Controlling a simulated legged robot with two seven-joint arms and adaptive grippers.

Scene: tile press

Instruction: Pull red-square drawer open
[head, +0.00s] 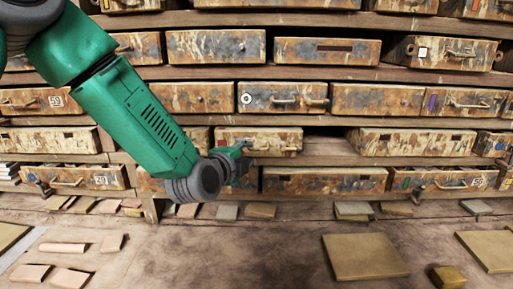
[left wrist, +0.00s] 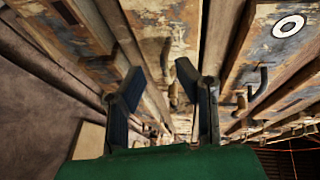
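My left gripper (head: 241,149) reaches in from the left to the front of a rusty, paint-worn drawer (head: 259,135) in the middle row. In the left wrist view the two fingers (left wrist: 160,78) are open and apart. A drawer face (left wrist: 165,20) lies ahead of them, and a small handle shows between the fingertips. I cannot tell whether they touch it. My right gripper is not in view.
Drawers fill the wooden shelves, including one with a white ring (head: 285,96) above. An empty gap (head: 325,146) lies right of the gripped-at drawer. Tiles (head: 364,257) and a brass-coloured block (head: 447,277) lie on the bench in front. The bench middle is clear.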

